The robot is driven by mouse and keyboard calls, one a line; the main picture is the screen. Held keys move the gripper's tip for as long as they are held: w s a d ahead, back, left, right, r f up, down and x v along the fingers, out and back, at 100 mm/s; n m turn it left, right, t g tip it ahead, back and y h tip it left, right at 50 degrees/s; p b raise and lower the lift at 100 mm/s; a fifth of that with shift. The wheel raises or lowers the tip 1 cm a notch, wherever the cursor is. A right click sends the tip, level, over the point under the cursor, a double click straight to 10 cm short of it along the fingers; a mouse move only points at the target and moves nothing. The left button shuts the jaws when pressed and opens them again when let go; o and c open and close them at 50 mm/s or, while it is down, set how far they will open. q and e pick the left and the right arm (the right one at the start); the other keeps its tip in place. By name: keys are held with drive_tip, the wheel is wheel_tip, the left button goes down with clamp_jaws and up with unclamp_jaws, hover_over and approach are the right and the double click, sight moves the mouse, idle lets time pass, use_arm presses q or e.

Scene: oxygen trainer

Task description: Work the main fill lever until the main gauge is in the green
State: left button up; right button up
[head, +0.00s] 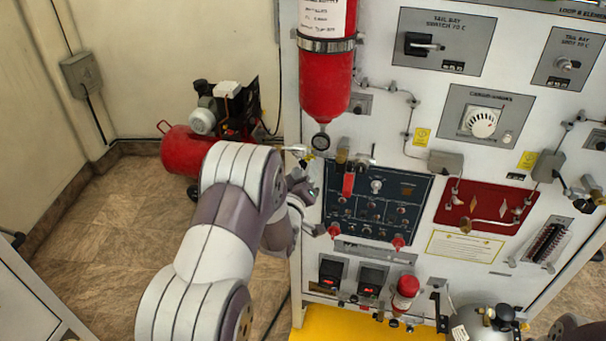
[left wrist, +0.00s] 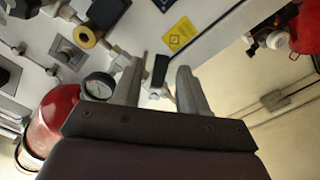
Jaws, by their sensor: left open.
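A black-handled lever (left wrist: 160,70), which looks like the fill lever, stands between the two fingers of my left gripper (left wrist: 162,88) in the left wrist view. The fingers are apart, one on each side of it; I cannot tell if either touches it. In the head view my left gripper (head: 306,187) is at the panel's left edge, partly hidden by my arm, and the lever cannot be made out there. My right gripper is not in view.
The red cylinder (head: 326,85) hangs just above the gripper. A dark blue panel (head: 345,228) with knobs and a red handle (head: 348,185) is to its right. A red compressor (head: 187,150) stands on the floor behind my arm. The floor at left is clear.

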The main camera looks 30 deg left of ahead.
use_arm(q)
drive_tip(key=b+v, duration=0.4)
drive_tip(key=v, duration=0.8)
drive_tip(key=shift+s, duration=0.4)
